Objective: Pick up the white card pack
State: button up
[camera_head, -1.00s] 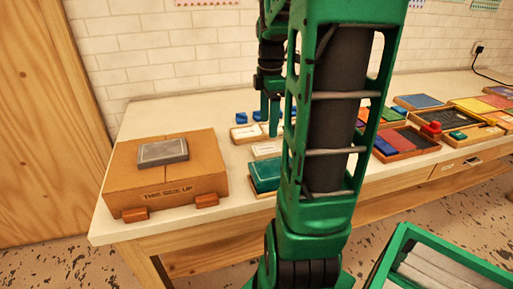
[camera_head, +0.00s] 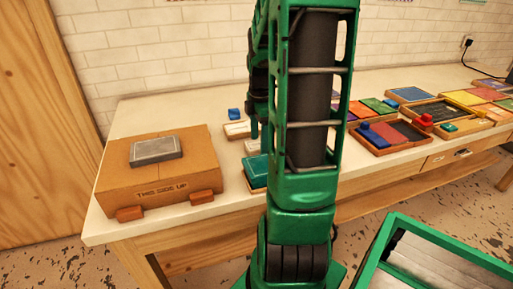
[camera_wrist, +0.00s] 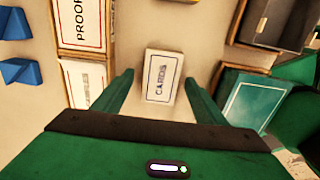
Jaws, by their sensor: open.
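The white card pack (camera_wrist: 163,76), printed "CARDS", lies on the pale table in the wrist view. In the head view its white top (camera_head: 252,146) shows just below my fingers, partly hidden by my arm. My gripper (camera_wrist: 159,79) is open, with one green finger on each side of the pack in the wrist picture and a gap on both sides. It is empty and appears above the pack; the exact height is unclear. In the head view my gripper (camera_head: 252,128) is partly covered by my arm.
White-topped trays, one marked "PROOF" (camera_wrist: 82,22), stand left of the pack, with blue blocks (camera_wrist: 18,72) beyond. A teal-topped box (camera_wrist: 257,103) is close on the right. A cardboard box (camera_head: 110,178) carries a grey slab (camera_head: 156,151). Bare table surrounds the pack.

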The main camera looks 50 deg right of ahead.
aim_at(257, 145)
jog(key=shift+f, duration=0.45)
jog(key=c, duration=1.3)
jog(key=shift+r, duration=0.1)
jog(key=shift+r, duration=0.45)
jog(key=r, duration=0.2)
jog(key=a+r, duration=0.1)
jog(key=r, duration=0.1)
jog(key=a+r, duration=0.6)
jog(key=a, duration=0.4)
jog(key=shift+a, duration=0.3)
